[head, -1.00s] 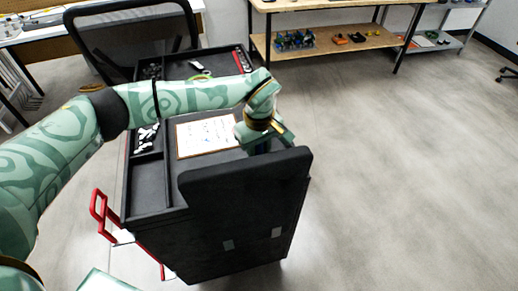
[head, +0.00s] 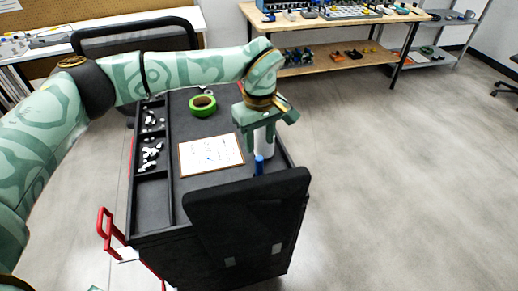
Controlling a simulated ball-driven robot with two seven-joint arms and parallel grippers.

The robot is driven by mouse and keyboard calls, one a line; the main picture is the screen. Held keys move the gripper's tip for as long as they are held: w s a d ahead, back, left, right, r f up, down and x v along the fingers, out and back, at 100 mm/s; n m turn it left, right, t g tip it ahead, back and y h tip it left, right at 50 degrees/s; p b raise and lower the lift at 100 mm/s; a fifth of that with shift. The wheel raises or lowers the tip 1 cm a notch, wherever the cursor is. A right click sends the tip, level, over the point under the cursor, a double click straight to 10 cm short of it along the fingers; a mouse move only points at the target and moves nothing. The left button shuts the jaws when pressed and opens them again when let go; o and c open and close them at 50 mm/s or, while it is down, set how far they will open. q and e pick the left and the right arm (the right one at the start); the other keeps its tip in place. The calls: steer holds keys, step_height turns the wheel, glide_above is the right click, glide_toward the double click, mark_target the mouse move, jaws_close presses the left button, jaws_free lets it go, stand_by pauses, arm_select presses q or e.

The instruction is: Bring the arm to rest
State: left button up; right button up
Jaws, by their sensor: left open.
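My left arm comes in from the left and reaches over the black cart (head: 205,120). My left gripper (head: 260,138) hangs above the cart's right side, fingers pointing down and open. A white upright piece (head: 265,146) shows just below and between the fingers, with a small blue piece (head: 259,165) in front of it. I cannot tell whether the fingers touch the white piece. My right gripper is not in view.
A framed white sheet (head: 211,154) lies on the cart, left of the gripper. A green tape roll (head: 202,105) is behind it. Small white parts (head: 151,155) fill side compartments. Floor at right is clear.

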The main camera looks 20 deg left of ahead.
arm_select(q)
steer(key=shift+r, duration=0.25)
